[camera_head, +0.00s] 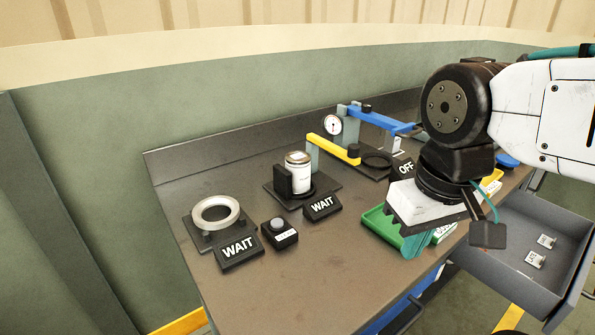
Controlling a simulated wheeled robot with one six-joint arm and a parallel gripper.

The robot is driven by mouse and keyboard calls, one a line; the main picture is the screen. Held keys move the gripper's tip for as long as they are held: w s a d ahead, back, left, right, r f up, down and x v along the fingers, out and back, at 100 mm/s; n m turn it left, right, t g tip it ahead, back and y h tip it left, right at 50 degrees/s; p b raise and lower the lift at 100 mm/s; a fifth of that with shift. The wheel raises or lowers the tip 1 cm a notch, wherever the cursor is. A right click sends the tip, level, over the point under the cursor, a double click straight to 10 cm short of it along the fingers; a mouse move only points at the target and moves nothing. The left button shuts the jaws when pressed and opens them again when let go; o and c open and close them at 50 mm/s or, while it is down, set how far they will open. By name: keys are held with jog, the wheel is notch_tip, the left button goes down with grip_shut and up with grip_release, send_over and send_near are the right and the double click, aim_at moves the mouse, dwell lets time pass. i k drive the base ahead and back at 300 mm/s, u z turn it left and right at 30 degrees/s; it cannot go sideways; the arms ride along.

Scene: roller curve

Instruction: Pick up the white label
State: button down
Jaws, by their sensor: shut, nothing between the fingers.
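No single thing is clearly the white label. Two small white pieces with dark marks, one nearer (535,259) and one farther (547,240), lie in the open grey drawer (520,285). A white card (444,232) with print shows at the right end of the green tray (375,222). A jar (300,170) also bears a white label on its side. My gripper (412,249) has teal fingers, is shut and empty, and points down at the green tray, hiding part of it. I cannot tell its height above the tray.
The bench's front middle is clear.

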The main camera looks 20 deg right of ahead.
aim_at(548, 243)
jog(key=z, duration=0.55)
jog(key=k, duration=1.3)
jog(key=z, duration=1.25)
jog(key=i, duration=0.5)
jog(key=z, duration=0.65)
jog(key=i, duration=1.25)
jog(key=u, duration=1.15)
jog(key=i, duration=0.35)
jog(key=u, duration=0.4)
